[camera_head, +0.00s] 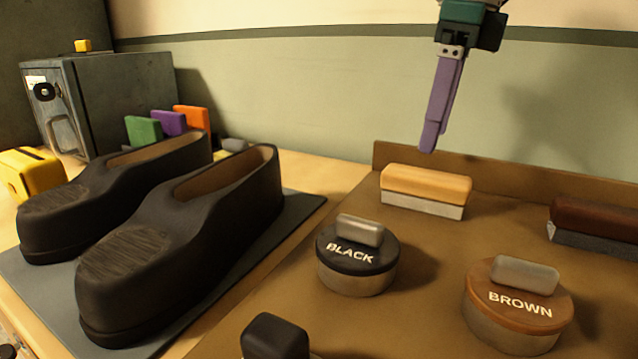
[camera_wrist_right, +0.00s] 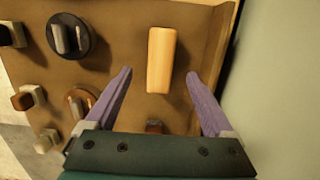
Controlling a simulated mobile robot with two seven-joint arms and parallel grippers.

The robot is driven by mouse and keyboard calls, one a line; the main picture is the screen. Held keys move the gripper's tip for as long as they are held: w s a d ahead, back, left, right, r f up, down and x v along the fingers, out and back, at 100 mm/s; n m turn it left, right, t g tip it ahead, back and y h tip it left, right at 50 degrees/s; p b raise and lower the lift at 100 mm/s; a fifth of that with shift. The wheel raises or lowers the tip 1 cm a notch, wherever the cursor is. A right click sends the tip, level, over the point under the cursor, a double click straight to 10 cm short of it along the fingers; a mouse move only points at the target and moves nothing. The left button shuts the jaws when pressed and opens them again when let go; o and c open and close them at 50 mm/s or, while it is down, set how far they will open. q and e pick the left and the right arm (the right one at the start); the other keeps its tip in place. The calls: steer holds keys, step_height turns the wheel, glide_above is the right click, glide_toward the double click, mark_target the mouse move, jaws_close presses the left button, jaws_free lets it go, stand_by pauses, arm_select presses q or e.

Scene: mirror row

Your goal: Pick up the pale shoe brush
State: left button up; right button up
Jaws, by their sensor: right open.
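The pale shoe brush (camera_head: 426,186) has a light wooden back and pale bristles. It stands bristles down on the brown tray (camera_head: 300,318), near the tray's back wall. My right gripper (camera_head: 428,150) is above the brush, with its purple fingers pointing down. In the right wrist view, the open fingers (camera_wrist_right: 162,74) are apart and the pale brush (camera_wrist_right: 161,60) shows between and beyond their tips, not touched. My left gripper is not in view.
A black polish tin (camera_head: 357,275) and a brown polish tin (camera_head: 518,325) stand in front of the brush. A dark brush (camera_head: 595,222) is to the right. Black shoes (camera_head: 185,245) stand on a grey mat (camera_head: 305,205) at left. A green wall (camera_head: 280,85) is close behind.

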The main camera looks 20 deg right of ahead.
mark_target(427, 173)
step_height(427, 173, down, 7)
steer(key=shift+w+f+b, duration=0.1)
steer(key=shift+f+b, duration=0.1)
steer(key=shift+b, duration=0.15)
jaws_close()
stand_by(0.6)
